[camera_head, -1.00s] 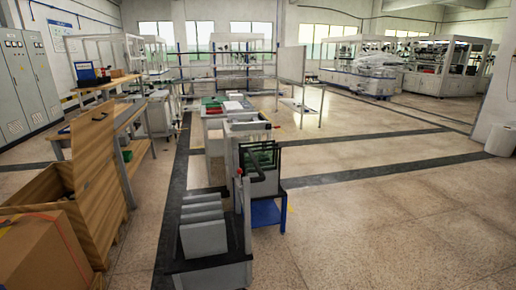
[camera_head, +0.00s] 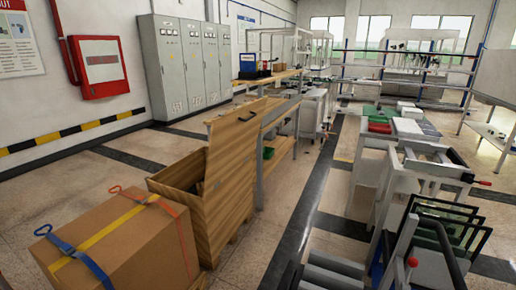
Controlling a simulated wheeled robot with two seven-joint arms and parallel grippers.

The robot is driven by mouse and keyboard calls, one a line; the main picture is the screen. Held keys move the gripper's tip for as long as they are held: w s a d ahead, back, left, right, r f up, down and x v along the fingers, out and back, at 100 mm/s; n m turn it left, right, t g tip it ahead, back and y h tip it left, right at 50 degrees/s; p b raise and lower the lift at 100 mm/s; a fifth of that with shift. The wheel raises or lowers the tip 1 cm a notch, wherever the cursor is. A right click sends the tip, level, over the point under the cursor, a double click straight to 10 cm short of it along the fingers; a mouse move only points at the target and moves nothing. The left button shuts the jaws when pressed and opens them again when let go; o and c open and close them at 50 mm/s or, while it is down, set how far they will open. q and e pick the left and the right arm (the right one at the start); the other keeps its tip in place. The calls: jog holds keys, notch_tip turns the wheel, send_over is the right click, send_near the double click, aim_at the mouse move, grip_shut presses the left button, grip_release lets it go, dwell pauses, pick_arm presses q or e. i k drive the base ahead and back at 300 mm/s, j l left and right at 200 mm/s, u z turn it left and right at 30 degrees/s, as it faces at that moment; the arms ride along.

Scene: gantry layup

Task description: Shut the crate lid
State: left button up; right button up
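The wooden crate (camera_head: 178,178) stands on the floor left of centre, partly behind a strapped cardboard box. Its lid (camera_head: 232,165) is open and stands upright along the crate's right side. A dark handle (camera_head: 247,116) shows near the top of the lid. The inside of the crate is mostly hidden. Neither of my grippers shows in the head view.
The cardboard box (camera_head: 120,245) with yellow, blue and red straps is close in front of the crate. A wooden workbench (camera_head: 275,82) stands behind the lid. A grey cart with racks (camera_head: 340,262) stands at the right. Bare floor (camera_head: 285,190) lies between lid and cart.

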aim_at(234, 134)
jog(key=i+u, duration=0.85)
jog(key=i+j+z, duration=0.2)
jog(key=i, duration=0.3)
jog(key=i+j+z, duration=0.15)
jog(key=i, duration=0.35)
jog(key=i+l+z, duration=0.1)
jog(key=i+z, duration=0.15)
jog(key=z, duration=0.15)
jog(key=i+z, duration=0.25)
jog(key=z, duration=0.15)
jog(key=i+z, duration=0.25)
jog(key=z, duration=0.15)
jog(key=i+l+u, duration=0.15)
jog(key=i, duration=0.2)
jog(key=i+u, duration=0.1)
jog(key=u, duration=0.35)
jog(key=i+l+u, duration=0.1)
jog(key=u, duration=0.3)
